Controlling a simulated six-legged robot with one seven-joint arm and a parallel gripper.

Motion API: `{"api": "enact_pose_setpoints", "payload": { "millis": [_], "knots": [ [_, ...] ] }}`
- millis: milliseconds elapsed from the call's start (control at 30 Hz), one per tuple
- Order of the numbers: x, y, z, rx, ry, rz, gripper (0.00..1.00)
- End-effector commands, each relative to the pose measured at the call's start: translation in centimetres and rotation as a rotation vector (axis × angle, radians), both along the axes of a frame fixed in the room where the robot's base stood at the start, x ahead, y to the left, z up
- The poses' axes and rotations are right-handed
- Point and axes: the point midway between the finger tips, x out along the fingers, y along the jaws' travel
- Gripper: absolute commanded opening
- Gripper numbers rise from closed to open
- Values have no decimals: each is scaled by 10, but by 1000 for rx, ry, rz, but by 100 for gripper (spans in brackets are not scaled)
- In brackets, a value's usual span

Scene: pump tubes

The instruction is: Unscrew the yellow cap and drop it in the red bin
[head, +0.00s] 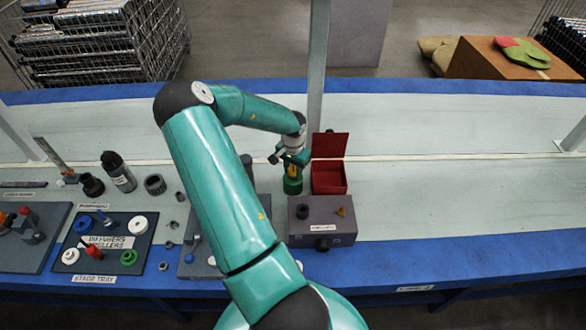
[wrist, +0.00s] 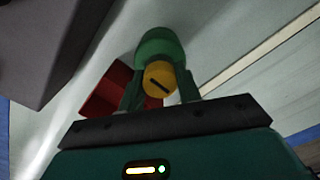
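The yellow cap (wrist: 158,79) sits on a green cylindrical body (wrist: 161,46), with a dark line across its face. In the head view the green body (head: 292,186) stands on the bench, left of the red bin, with the yellow cap (head: 293,170) at its top. My gripper (head: 291,160) is right above and around the cap. In the wrist view one finger of my gripper (wrist: 160,88) is on each side of the cap; contact is not clear. The red bin (head: 331,187) stands open with its lid raised; it shows partly behind the left finger in the wrist view (wrist: 106,92).
A grey box (head: 322,222) with a dark knob and a yellow piece stands just in front of the bin. A stage tray (head: 103,268) with colored caps and a dark bottle (head: 118,172) are at left. A grey post (head: 318,60) rises behind the bin. The right bench is clear.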

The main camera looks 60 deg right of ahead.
Motion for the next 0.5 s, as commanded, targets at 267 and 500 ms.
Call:
{"api": "enact_pose_setpoints", "payload": {
  "millis": [267,500],
  "knots": [
    [1,0,0,0,-1,1,6],
    [1,0,1,1,-3,42,6]
  ]
}}
